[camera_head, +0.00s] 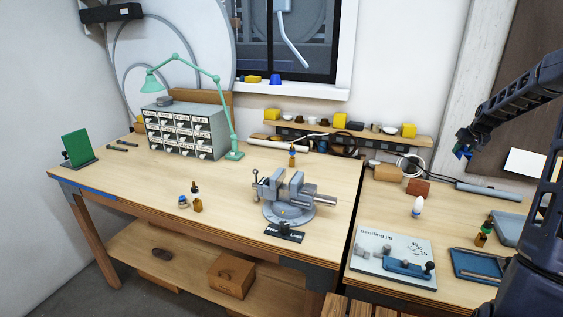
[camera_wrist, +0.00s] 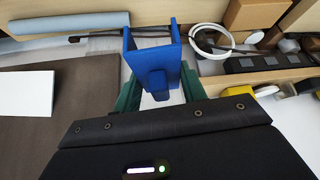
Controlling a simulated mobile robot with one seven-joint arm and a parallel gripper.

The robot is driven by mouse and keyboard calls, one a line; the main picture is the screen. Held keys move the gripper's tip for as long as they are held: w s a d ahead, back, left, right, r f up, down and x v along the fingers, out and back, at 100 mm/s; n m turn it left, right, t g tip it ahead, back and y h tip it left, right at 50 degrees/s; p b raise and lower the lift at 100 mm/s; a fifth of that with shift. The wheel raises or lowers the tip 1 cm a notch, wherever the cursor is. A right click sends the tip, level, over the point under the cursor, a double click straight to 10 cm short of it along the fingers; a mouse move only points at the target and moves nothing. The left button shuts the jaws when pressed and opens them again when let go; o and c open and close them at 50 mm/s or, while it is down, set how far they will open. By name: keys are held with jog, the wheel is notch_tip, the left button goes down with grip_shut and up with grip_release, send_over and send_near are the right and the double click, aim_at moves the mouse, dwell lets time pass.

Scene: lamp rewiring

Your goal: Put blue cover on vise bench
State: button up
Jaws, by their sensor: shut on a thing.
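The blue cover (camera_wrist: 152,50) is a U-shaped blue piece, held between the green fingers of my gripper (camera_wrist: 160,88) in the wrist view. In the head view my gripper (camera_head: 463,145) is at the right, above the back of the right-hand bench, with the blue cover (camera_head: 462,152) small and dark at its tip. The vise bench (camera_head: 130,172) is the wooden workbench at the left. A grey vise (camera_head: 285,195) stands on its right part, well to the left of my gripper.
A green lamp (camera_head: 234,154), a drawer cabinet (camera_head: 187,132) and small bottles (camera_head: 196,198) stand on the vise bench. A wooden shelf (camera_head: 345,138) with small blocks runs along the back. The bench's front middle and left are mostly clear. A bending jig (camera_head: 392,255) lies on the right-hand bench.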

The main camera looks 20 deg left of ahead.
jog(key=w+a, duration=0.3)
jog(key=a, duration=4)
jog(key=s+a+r, duration=0.1)
jog(key=s+a, duration=0.4)
jog(key=a, duration=0.6)
jog(key=s+a+r, duration=0.1)
jog(key=s+a, duration=0.3)
jog(key=a, duration=0.8)
notch_tip(320, 180, up, 3)
jog(key=m, duration=0.1)
send_over(218, 187)
jog(key=s, duration=0.1)
jog(key=shift+s+f+h, duration=0.15)
jog(key=shift+s+h, duration=0.25)
notch_tip(218, 187, down, 20)
jog(key=shift+r, duration=0.2)
jog(key=shift+f, duration=0.1)
jog(key=o, duration=1)
